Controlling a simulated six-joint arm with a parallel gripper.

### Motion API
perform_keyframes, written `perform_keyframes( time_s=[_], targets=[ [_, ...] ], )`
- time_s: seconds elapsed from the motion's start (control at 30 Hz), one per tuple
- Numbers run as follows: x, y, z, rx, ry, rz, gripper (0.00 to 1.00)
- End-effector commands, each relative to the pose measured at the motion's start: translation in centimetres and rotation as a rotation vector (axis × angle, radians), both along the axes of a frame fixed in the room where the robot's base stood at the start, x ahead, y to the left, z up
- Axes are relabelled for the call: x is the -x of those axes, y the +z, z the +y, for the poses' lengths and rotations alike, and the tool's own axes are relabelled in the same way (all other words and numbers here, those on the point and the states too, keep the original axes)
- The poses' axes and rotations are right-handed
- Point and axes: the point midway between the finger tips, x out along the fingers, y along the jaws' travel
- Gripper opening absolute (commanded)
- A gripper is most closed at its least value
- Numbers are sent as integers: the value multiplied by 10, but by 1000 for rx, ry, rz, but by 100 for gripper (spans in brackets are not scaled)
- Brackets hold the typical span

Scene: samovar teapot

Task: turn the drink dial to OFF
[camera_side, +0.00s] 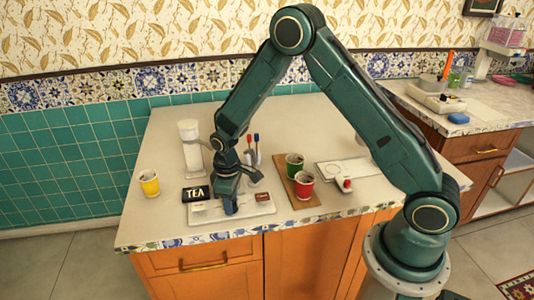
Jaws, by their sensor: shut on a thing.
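A white panel (200,217) lies flat near the front edge of the counter. A black sign reading TEA (196,194) stands at its left end, and a small dark red label (262,197) is at its right end. My gripper (229,208) points down over the middle of the panel and is shut on the drink dial. My fingers hide the dial, so its setting cannot be read.
A yellow cup (149,183) stands at the left. A tall white cylinder (189,146) is behind the panel. Green (294,163) and red (305,183) cups stand on a brown board (286,187) to the right. The counter's back left is clear.

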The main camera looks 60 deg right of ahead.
Motion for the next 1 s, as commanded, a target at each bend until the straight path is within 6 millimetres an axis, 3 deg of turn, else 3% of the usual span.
perform_keyframes(
  time_s=[0.43,0.47,0.57,1.0],
  targets=[
    [1,-1,0,0,15,2,10],
    [1,-1,0,0,15,2,37],
    [0,-1,0,-1,14,1,55],
    [0,4,0,0,13,0,55]
  ],
)
